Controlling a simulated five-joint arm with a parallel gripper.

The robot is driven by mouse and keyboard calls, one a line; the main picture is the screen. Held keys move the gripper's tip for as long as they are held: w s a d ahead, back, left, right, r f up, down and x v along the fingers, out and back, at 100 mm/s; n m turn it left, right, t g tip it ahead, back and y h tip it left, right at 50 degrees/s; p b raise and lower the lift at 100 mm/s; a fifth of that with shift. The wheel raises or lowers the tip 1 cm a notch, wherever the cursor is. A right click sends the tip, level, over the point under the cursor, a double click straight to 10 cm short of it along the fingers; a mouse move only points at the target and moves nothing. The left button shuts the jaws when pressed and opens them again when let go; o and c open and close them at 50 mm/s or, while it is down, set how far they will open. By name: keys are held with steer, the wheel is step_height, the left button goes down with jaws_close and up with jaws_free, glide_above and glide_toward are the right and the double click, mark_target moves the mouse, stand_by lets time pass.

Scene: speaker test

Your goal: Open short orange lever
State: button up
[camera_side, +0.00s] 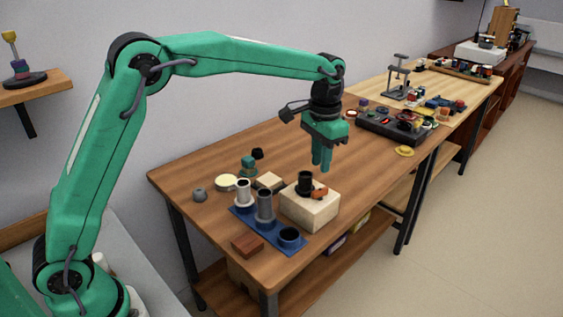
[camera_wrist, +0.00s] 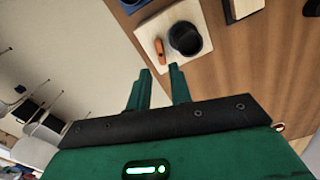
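The short orange lever (camera_side: 320,192) lies on top of a cream block (camera_side: 310,211), close beside a black cylinder (camera_side: 305,182). In the wrist view the lever (camera_wrist: 160,51) shows to the left of the dark cylinder (camera_wrist: 185,39), on the pale top of the block (camera_wrist: 149,31). My green gripper (camera_side: 321,166) hangs above the block with its fingers pointing down, apart from the lever. In the wrist view there is a gap between the fingertips (camera_wrist: 160,70), and nothing is held between them.
A red-brown brick (camera_side: 247,245) lies near the table's front edge. A cream disc (camera_side: 226,182) lies farther back. A black panel (camera_side: 388,128) stands to the right. Bare wood lies behind the block.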

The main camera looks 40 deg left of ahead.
mark_target(318, 190)
steer(key=shift+f, duration=0.2)
steer(key=shift+f, duration=3.75)
jaws_close()
